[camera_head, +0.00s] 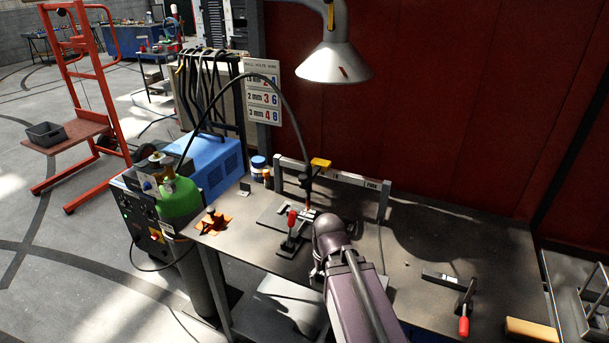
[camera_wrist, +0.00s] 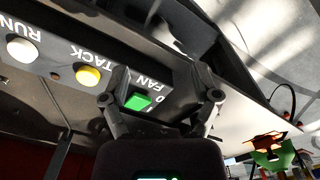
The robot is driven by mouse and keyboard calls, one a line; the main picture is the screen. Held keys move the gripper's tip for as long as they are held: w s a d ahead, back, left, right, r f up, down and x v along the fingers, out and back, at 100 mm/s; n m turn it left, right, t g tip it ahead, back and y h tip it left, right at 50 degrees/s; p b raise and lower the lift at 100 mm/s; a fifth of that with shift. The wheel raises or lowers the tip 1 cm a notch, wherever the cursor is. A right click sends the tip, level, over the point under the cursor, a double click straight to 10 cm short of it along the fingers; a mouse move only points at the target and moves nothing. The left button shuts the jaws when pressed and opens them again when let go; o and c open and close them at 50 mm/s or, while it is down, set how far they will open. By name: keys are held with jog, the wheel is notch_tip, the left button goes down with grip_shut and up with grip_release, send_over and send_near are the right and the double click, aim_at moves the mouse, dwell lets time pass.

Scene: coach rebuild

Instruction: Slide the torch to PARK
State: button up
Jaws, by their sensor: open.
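The torch (camera_head: 308,184) hangs upright, dark and slim, at the left part of a grey rail (camera_head: 345,178) over the bench in the head view. A black hose arches up from it, and a yellow tab (camera_head: 320,163) sits above the rail beside it. The label PARK (camera_head: 371,184) is at the rail's right end, apart from the torch. My gripper (camera_wrist: 165,88) is open in the wrist view, its fingers spread near a green FAN switch (camera_wrist: 138,101). Contact cannot be told. The torch cannot be made out there; my arm hides the gripper in the head view.
A panel carries a yellow TACK button (camera_wrist: 88,75) and a white RUN button (camera_wrist: 21,48). A red-handled clamp (camera_head: 291,222) stands below the torch, another (camera_head: 464,322) at the bench's front right. A lamp (camera_head: 335,62) hangs above. The bench's right part is mostly clear.

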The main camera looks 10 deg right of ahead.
jog(key=w+r+m+p, duration=0.7)
jog(key=w+r+p, duration=0.7)
notch_tip(320, 180, up, 15)
jog(key=m+p, duration=0.9)
jog(key=p, duration=0.6)
send_over(303, 176)
jog(key=shift+s+f, duration=0.1)
jog(key=shift+f+b, duration=0.2)
jog(key=shift+b, duration=0.25)
notch_tip(303, 176, down, 14)
jog(key=b, duration=1.3)
jog(key=shift+r, duration=0.25)
jog(key=shift+c, duration=0.2)
